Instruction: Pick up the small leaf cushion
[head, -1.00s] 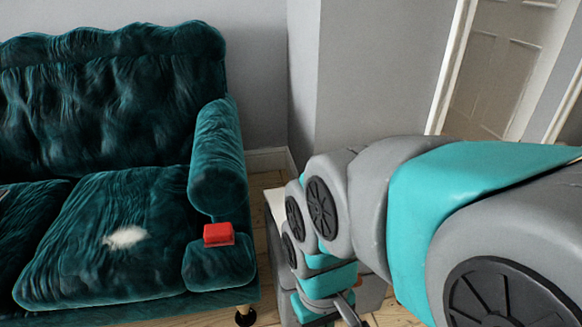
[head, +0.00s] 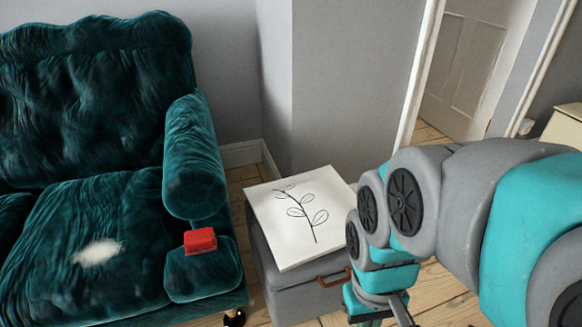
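A white square with a black leaf-sprig drawing (head: 268,225) lies flat on top of a grey box (head: 300,301) beside the sofa; it matches the leaf cushion, though it looks flat like a panel. My gripper (head: 388,318) is at the bottom edge of the head view, to the right of and in front of the box, apart from the white square. Its fingertips are cut off by the frame, so I cannot see whether it is open or holds anything. My arm hides the right corner of the square.
A dark teal velvet sofa (head: 95,95) fills the left. A red block (head: 200,241) sits on its front arm end, and a white fluffy thing (head: 97,252) lies on its seat. The box has a brown handle (head: 334,278). A doorway (head: 470,75) opens behind on the right.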

